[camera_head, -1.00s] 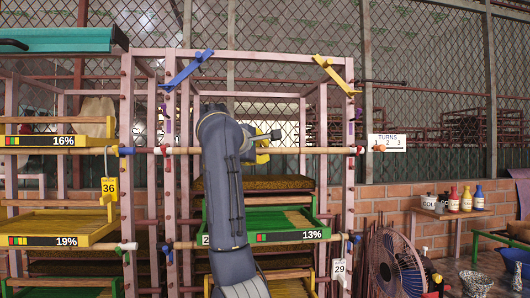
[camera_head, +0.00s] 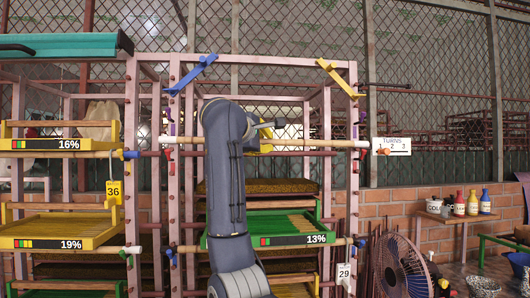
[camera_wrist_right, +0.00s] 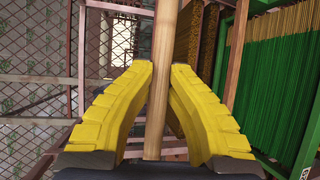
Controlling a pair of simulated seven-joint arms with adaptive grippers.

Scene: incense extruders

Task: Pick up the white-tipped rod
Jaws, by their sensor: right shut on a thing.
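The white-tipped rod (camera_head: 310,142) is a long pale wooden bar lying nearly level across the front of the middle rack, with a white end showing at left and right. My right gripper (camera_head: 266,147) is at its middle, partly hidden behind my own arm. In the right wrist view the rod (camera_wrist_right: 163,70) runs between the two yellow fingers of the gripper (camera_wrist_right: 165,68), which are shut on it. The arm hides part of the rod in the head view. My left gripper is not in view.
A green tray marked 13% (camera_head: 297,240) sits in the rack below the rod. Yellow trays marked 16% (camera_head: 45,144) and 19% (camera_head: 57,244) are at left. Pink rack posts (camera_head: 354,200) stand near the rod's ends. A fan (camera_head: 400,265) stands at lower right.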

